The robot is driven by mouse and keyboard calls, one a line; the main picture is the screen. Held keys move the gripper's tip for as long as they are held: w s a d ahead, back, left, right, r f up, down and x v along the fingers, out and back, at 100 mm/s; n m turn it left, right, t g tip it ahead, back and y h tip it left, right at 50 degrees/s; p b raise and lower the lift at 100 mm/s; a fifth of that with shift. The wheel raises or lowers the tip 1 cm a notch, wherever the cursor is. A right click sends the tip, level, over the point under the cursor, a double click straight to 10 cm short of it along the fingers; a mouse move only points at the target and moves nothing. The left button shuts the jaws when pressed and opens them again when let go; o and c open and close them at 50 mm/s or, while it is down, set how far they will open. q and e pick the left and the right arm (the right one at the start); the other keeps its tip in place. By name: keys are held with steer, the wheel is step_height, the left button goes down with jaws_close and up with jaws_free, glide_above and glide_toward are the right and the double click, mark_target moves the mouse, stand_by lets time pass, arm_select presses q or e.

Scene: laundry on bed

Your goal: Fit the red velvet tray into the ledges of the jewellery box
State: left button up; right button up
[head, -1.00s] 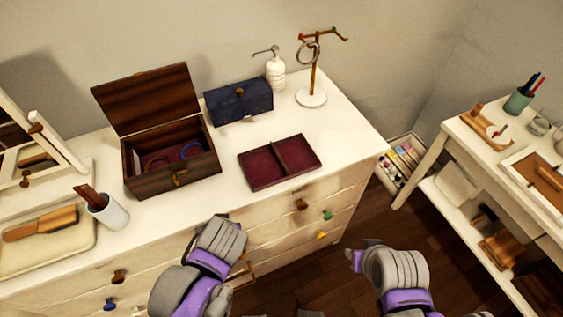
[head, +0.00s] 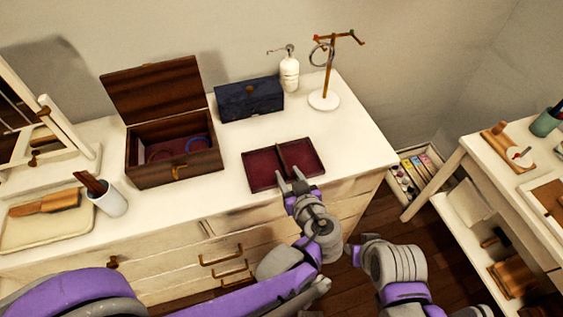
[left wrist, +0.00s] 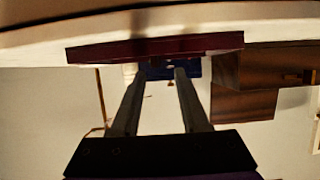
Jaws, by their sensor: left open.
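The red velvet tray (head: 262,169), with two compartments, lies flat near the dresser's front edge. The wooden jewellery box (head: 178,162) stands open to its left with its lid (head: 155,92) raised; a blue ring (head: 199,145) shows inside. Its inner ledges are too small to make out. My left gripper (head: 292,185) is open and empty at the tray's front edge. In the left wrist view, the tray's red side (left wrist: 155,48) appears inverted just beyond the open fingertips (left wrist: 159,76).
A dark blue box (head: 249,100), white dispenser (head: 289,73) and jewellery stand (head: 325,98) are behind the tray. A white cup (head: 112,203) and brush (head: 45,203) are at left. The white top right of the tray is clear.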

mark_target(283, 160)
arm_select(q)
steer(key=x, duration=0.7)
steer(key=shift+w+d+r, duration=0.15)
steer(key=shift+w+r, duration=0.1)
steer(key=shift+w, duration=0.2)
jaws_close()
stand_by(1.0)
